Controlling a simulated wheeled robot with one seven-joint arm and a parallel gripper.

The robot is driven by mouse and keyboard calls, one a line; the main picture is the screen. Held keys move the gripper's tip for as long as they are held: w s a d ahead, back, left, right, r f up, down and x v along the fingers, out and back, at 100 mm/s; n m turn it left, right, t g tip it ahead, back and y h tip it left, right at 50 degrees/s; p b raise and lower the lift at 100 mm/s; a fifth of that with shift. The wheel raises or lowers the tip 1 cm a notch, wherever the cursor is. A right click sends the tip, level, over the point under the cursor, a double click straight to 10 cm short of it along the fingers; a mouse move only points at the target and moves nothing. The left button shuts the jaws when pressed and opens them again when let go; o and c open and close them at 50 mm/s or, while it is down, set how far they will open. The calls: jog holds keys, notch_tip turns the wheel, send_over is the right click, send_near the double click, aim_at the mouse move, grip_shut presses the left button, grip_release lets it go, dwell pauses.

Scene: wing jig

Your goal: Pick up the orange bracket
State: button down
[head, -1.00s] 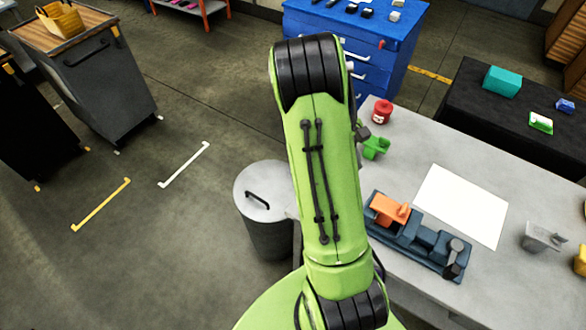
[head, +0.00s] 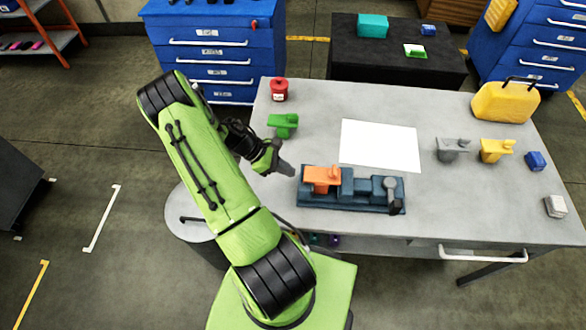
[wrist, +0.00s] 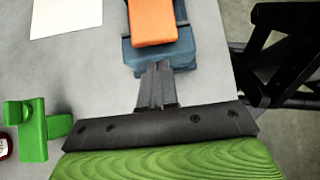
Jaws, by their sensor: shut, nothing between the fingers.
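The orange bracket (head: 322,178) sits on the left end of the dark blue jig (head: 365,206) on the grey table. My gripper (head: 285,168) is just left of the jig, its fingers pointing toward the bracket and apart from it. In the wrist view the fingers of my gripper (wrist: 157,72) are together and empty. The orange bracket (wrist: 152,20) shows ahead of the fingertips at the top edge, partly cut off, on the blue jig (wrist: 150,54).
A green bracket (head: 284,125) and a red canister (head: 279,90) stand behind my gripper. A white sheet (head: 379,145) lies behind the jig. Grey (head: 452,149) and yellow (head: 496,150) brackets stand to the right.

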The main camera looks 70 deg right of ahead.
aim_at(305, 173)
jog(key=shift+s+d, duration=0.2)
jog(key=shift+s, duration=0.85)
jog(key=shift+s+d, duration=0.25)
jog(key=shift+s, duration=0.7)
jog(key=shift+r, duration=0.1)
jog(key=v, duration=1.5)
jog(key=shift+w+r+p, duration=0.25)
jog(key=shift+p, duration=0.2)
